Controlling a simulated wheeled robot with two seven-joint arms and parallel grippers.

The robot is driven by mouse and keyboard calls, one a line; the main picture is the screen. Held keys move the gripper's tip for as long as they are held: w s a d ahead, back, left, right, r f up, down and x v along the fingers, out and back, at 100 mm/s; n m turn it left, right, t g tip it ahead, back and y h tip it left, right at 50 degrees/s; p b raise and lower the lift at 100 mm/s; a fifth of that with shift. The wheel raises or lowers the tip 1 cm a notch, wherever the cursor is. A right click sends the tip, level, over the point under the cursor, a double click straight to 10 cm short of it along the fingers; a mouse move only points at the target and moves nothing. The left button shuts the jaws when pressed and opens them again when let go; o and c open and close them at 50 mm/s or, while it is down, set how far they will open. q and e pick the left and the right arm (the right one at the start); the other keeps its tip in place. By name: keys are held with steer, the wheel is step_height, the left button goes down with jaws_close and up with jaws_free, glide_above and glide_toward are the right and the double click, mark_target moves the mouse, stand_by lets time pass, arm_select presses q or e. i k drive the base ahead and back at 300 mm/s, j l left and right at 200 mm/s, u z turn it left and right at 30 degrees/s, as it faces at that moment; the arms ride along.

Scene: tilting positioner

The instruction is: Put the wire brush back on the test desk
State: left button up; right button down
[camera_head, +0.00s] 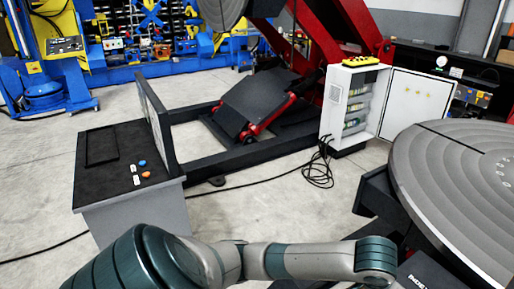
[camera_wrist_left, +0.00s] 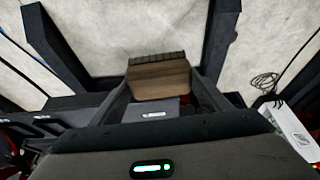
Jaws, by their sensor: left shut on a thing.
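The wire brush (camera_wrist_left: 158,80), a brown wooden block with a dark bristle-like strip along its far edge, is between the fingers of my left gripper (camera_wrist_left: 160,92) in the left wrist view. The gripper is shut on it and holds it over the pale floor area. The test desk (camera_head: 108,190), grey with a black top, stands at the left in the head view. My left arm crosses the bottom of that view, to the right of and in front of the desk; its gripper and the brush do not show there. My right gripper is in neither view.
Small blue, orange and white items (camera_head: 141,172) lie on the desk's right part; an upright dark panel (camera_head: 155,120) edges it. A large round grey table (camera_head: 460,190) is at the right, an open white cabinet (camera_head: 352,105) behind. Cables (camera_head: 318,170) lie on the floor.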

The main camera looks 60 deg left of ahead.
mark_target(102, 182)
steer(key=j+u, duration=0.1)
steer(key=u, duration=1.25)
steer(key=i+j+u, duration=0.1)
steer(key=u, duration=0.35)
steer(key=i+u, duration=0.15)
steer(key=u, duration=0.3)
steer(key=i+u, duration=0.1)
steer(key=u, duration=0.35)
steer(key=i+l+u, duration=0.15)
steer(key=i+u, duration=0.25)
steer(key=i+l+u, duration=0.25)
steer(key=u, duration=0.15)
steer(key=i+l, duration=0.45)
